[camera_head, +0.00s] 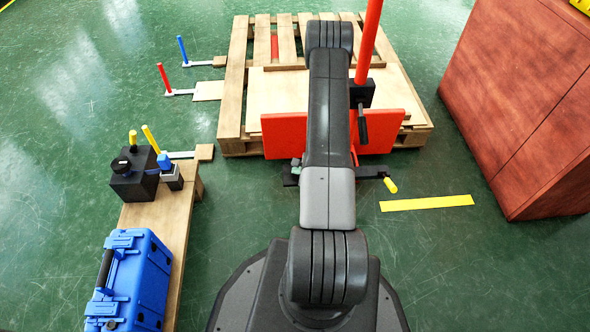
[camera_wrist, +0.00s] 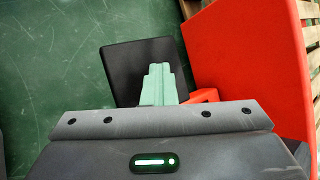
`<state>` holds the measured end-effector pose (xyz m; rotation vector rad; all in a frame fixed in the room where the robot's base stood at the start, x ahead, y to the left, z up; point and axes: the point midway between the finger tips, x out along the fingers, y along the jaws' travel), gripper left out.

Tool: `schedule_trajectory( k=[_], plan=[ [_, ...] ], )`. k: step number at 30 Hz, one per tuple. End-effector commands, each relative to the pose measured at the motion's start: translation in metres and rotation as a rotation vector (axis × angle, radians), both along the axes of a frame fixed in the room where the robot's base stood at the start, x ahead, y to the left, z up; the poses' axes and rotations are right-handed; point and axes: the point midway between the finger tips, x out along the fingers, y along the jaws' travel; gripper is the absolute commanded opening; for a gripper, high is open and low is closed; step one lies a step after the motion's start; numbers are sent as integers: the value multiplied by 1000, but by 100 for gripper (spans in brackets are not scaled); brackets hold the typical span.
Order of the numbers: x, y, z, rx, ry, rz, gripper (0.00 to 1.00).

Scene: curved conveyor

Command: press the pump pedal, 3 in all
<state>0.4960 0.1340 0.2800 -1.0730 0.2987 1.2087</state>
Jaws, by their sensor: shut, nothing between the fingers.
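A black flat plate, which looks like the pump pedal (camera_wrist: 120,62), lies under my fingertips in the wrist view. In the head view only a dark edge of it (camera_head: 289,181) shows left of my arm, and my arm hides the rest. My gripper (camera_wrist: 160,70) is shut and empty, with its pale green fingers over the plate. I cannot tell whether they touch it. In the head view a small pale bit of my gripper (camera_head: 296,162) shows beside my arm. The red body (camera_wrist: 245,60) of the unit stands right of the fingers.
A wooden pallet (camera_head: 232,110) lies behind the red unit. A yellow-tipped lever (camera_head: 390,185) sticks out to the right, near a yellow floor strip (camera_head: 426,203). A bench (camera_head: 190,212) with a blue case (camera_head: 140,275) is at left. A red-brown block (camera_head: 520,110) stands at right.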

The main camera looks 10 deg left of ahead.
Motion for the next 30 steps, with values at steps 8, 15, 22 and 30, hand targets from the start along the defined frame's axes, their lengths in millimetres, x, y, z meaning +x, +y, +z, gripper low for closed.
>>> schedule_trajectory(
  k=[8,15,22,30],
  plan=[
    [0,0,2,-1,2,0,0],
    [0,0,17,-1,1,0,0],
    [0,0,31,-1,1,0,0],
    [0,0,39,-1,1,0,0]
  ],
)
